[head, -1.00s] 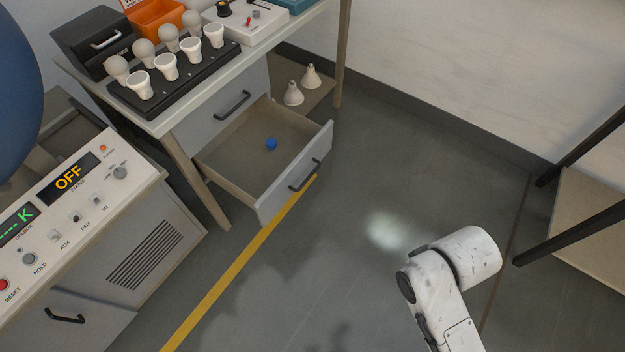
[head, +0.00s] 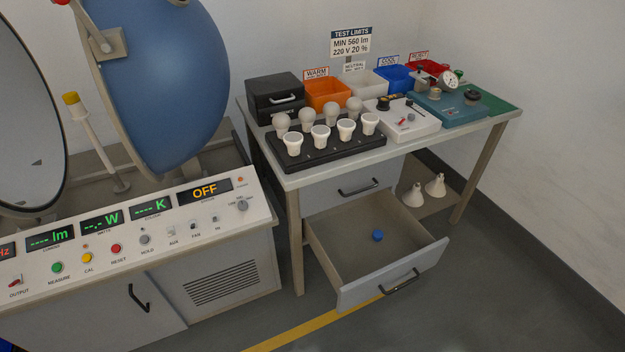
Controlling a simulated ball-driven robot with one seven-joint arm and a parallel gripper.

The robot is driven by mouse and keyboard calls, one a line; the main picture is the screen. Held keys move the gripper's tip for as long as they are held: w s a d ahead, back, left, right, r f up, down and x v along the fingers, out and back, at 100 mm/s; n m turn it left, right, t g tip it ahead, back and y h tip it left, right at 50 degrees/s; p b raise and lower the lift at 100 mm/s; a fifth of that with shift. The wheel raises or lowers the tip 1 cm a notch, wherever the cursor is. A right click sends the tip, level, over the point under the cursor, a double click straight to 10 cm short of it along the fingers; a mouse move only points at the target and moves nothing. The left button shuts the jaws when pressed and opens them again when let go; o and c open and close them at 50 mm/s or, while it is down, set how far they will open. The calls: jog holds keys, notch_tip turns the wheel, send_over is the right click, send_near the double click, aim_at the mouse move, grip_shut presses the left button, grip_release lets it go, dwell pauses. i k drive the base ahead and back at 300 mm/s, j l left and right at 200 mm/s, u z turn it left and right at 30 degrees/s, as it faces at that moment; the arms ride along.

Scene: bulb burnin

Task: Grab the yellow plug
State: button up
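I cannot tell whether this is the yellow plug. A small round blue piece (head: 377,236) lies alone in the open drawer (head: 335,232) under the bench. No yellow piece shows in that drawer. My gripper is not in view.
The control console (head: 230,255) and blue sphere (head: 165,80) fill the left. The bench (head: 300,178) holds a black bulb rack (head: 330,155), coloured bins and testers. The pulled-out drawer juts over the floor. Floor at lower right is clear.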

aim_at(72, 96)
jog(key=u, duration=1.3)
jog(key=i+l, duration=0.1)
jog(key=i+u, duration=0.05)
